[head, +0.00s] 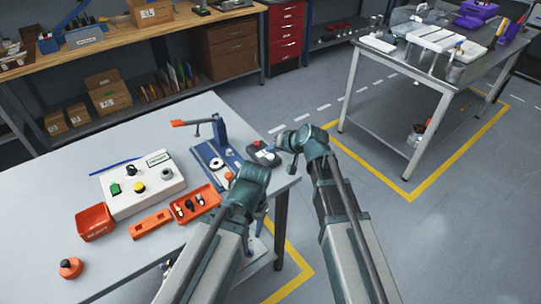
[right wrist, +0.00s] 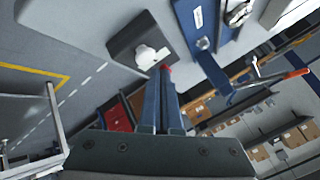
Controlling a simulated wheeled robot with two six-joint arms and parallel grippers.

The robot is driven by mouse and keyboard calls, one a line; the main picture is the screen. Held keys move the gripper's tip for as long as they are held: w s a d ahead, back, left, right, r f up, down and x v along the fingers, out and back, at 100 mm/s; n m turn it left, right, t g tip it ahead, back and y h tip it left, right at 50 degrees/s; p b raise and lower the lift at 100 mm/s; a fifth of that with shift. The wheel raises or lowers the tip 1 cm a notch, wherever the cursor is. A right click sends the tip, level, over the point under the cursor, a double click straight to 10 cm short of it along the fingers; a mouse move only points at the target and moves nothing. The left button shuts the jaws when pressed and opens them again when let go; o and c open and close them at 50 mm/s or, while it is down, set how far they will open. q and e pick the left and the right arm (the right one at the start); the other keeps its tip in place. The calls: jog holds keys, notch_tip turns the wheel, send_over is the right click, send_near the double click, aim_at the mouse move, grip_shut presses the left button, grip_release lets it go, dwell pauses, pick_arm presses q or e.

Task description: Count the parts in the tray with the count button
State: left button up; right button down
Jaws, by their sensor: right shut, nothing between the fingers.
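An orange tray (head: 190,217) with several small parts stands on the table, below a white control box (head: 120,207). I cannot read which is the count button. My right gripper (head: 277,144) is shut and empty, beside a dark box (head: 264,160) at the table's far right. In the right wrist view its fingertips (right wrist: 163,72) are near that box (right wrist: 128,42), which bears a white piece (right wrist: 150,55); contact is unclear. My left gripper's fingers are hidden behind my left wrist.
A blue press (head: 222,130) with an orange-tipped lever stands behind the tray. The table's front middle looks clear.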

aim_at(272, 158)
jog(key=shift+r+p, duration=2.5)
jog(key=shift+r, duration=0.05)
jog(key=shift+f, duration=0.1)
dwell(0.5)
